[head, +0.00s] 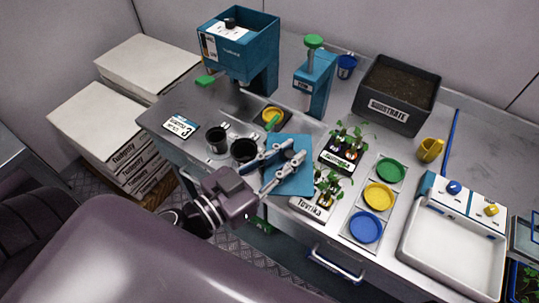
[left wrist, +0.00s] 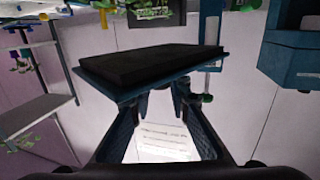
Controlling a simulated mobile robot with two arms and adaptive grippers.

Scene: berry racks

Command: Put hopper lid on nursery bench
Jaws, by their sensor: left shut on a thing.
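The hopper lid (head: 286,176) is a flat teal panel, seen over the middle of the nursery bench (head: 412,172) in the head view. My left gripper (head: 295,155) is shut on its edge. In the left wrist view the lid (left wrist: 105,72) shows a dark face with a teal rim, tilted, held between the fingers (left wrist: 160,92). How far it is above the bench I cannot tell. The lid hides part of the bench between the black pots and the plant trays. My right gripper is not in view.
A teal hopper (head: 252,55) and teal press (head: 314,85) stand at the back. Black pots (head: 244,150) are left of the lid, seedling trays (head: 341,150) right of it. Coloured dishes (head: 380,196), a substrate box (head: 397,95) and a white sink tray (head: 450,250) fill the right.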

